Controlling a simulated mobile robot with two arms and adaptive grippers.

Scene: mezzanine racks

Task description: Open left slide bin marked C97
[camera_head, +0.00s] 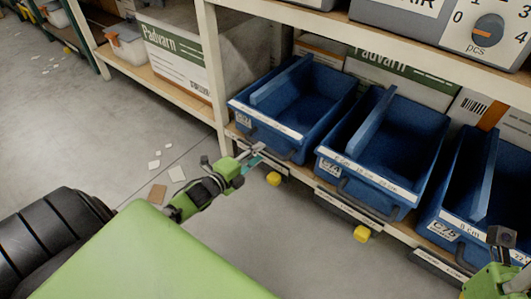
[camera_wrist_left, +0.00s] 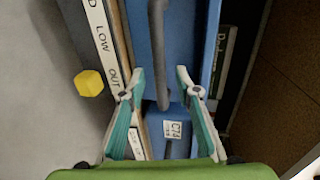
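The left blue slide bin (camera_head: 308,108) sits on the shelf and looks pushed in. Its small front label (camera_head: 243,119) is too small to read surely here; in the left wrist view the label (camera_wrist_left: 173,129) on the blue bin looks like C74, not clearly C97. A dark grey handle bar (camera_wrist_left: 157,45) stands on the bin front. My left gripper (camera_head: 254,157) is in front of this bin; in the left wrist view its teal-padded fingers (camera_wrist_left: 158,88) are apart, with the handle bar between or beyond their tips. Contact cannot be told. My right gripper's fingers are hidden at the lower right.
A middle blue bin (camera_head: 394,140) and a right bin marked C75 (camera_head: 444,230) stand alongside. Yellow knobs (camera_head: 273,179) stick out below the shelf edge. A cream rack post (camera_head: 212,75) rises left of the bins. Paper scraps (camera_head: 177,174) lie on the open floor at left.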

